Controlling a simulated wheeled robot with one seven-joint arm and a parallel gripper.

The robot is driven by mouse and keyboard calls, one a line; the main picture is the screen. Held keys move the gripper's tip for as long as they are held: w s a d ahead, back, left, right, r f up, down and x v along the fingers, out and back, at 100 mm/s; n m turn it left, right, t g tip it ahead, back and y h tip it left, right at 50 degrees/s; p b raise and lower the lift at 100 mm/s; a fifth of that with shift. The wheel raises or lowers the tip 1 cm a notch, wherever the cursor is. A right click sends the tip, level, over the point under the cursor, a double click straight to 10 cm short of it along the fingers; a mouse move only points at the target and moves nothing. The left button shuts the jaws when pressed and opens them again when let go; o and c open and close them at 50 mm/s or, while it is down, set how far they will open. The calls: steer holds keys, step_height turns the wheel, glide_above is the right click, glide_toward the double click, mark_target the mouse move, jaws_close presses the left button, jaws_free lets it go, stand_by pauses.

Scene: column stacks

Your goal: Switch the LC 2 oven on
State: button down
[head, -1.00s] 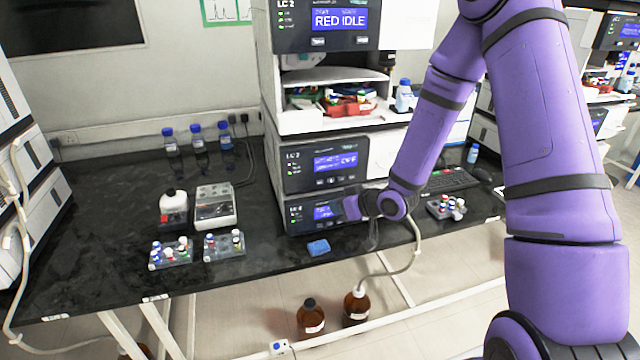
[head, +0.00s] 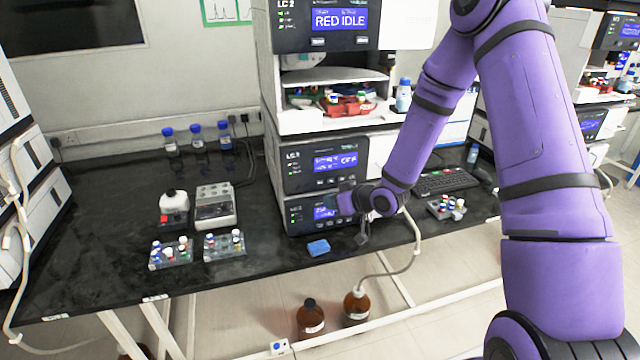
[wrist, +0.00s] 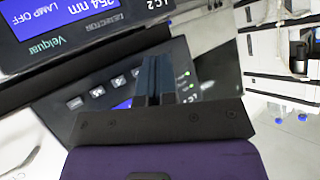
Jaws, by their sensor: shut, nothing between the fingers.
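The LC 2 stack stands at the back of the bench. Its lower module with a "LAMP OFF" display is the detector, upper left in the wrist view (wrist: 60,30). The module above it, which I take as the LC 2 oven (head: 300,178), has a blue display and a row of keys. Its panel shows rotated in the wrist view (wrist: 85,125), with the display partly hidden by my gripper. My gripper (wrist: 157,75) is shut and empty, its fingers over that panel between the keys and the LC 2 label. I cannot tell whether they touch it.
A blue sponge (head: 318,247) lies at the bench's front edge. Vial racks (head: 170,253) and several blue-capped bottles (head: 197,140) stand to the left. A small rack (head: 446,208) and a keyboard (head: 447,182) are to the right. Brown bottles (head: 310,318) stand on the floor.

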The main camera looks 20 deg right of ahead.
steer(key=shift+w, duration=2.6)
steer(key=shift+w, duration=0.1)
steer(key=shift+w, duration=0.35)
steer(key=shift+w, duration=0.4)
stand_by(0.6)
steer(key=shift+s, duration=0.85)
steer(key=s, duration=0.5)
stand_by(0.6)
